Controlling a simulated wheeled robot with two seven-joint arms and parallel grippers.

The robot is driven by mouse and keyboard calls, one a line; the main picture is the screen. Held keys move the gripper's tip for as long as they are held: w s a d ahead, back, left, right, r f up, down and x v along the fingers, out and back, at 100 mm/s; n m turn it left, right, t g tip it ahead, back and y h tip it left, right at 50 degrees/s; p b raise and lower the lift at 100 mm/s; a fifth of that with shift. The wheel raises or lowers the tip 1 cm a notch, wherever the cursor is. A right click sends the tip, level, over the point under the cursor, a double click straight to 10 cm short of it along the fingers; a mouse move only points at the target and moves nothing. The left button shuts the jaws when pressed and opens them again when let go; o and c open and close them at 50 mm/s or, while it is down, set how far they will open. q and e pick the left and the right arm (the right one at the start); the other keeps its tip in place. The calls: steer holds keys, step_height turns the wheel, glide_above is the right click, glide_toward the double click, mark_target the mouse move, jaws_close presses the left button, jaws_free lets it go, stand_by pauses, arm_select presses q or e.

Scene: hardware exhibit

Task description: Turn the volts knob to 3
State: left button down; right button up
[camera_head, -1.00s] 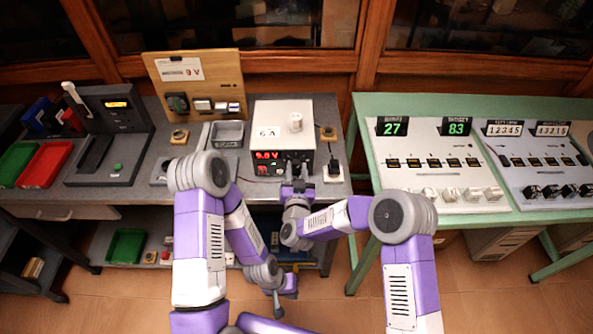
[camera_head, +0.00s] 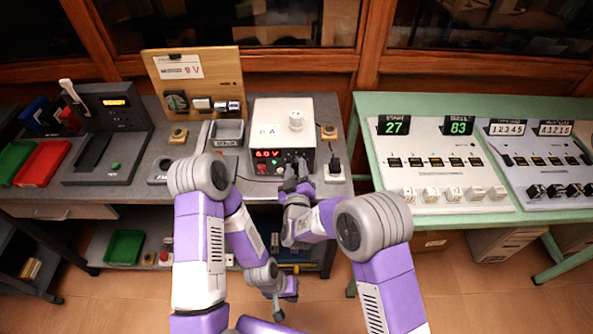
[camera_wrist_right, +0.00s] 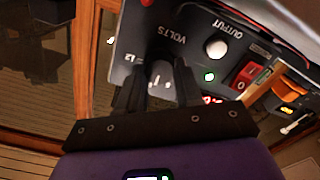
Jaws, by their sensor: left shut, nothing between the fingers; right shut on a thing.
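The white power supply (camera_head: 318,125) stands near the right end of the grey bench. Its red display (camera_head: 268,153) appears to read 6.0 V. In the right wrist view the VOLTS label (camera_wrist_right: 168,42) is on its dark front panel, just beyond my fingers. My right gripper (camera_head: 297,170) is at the front panel; it also shows in the right wrist view (camera_wrist_right: 158,84), shut on the volts knob, which is mostly hidden between the fingers. My left gripper (camera_head: 279,308) is shut and empty, low in front of the bench.
In the right wrist view a red switch (camera_wrist_right: 249,72) and a white round part (camera_wrist_right: 216,49) sit beside the volts area. A black plug-like part (camera_head: 334,164) stands right of the supply. The green table (camera_head: 365,105) with counter panels is further right.

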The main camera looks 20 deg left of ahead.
steer(key=n, duration=0.7)
steer(key=shift+n, duration=0.3)
steer(key=n, duration=0.3)
steer(key=shift+n, duration=0.3)
steer(key=shift+f+n+p, duration=0.1)
steer(key=shift+n+p, duration=0.2)
steer(key=shift+n, duration=1.9)
steer(key=o, duration=1)
steer(key=shift+o, duration=0.2)
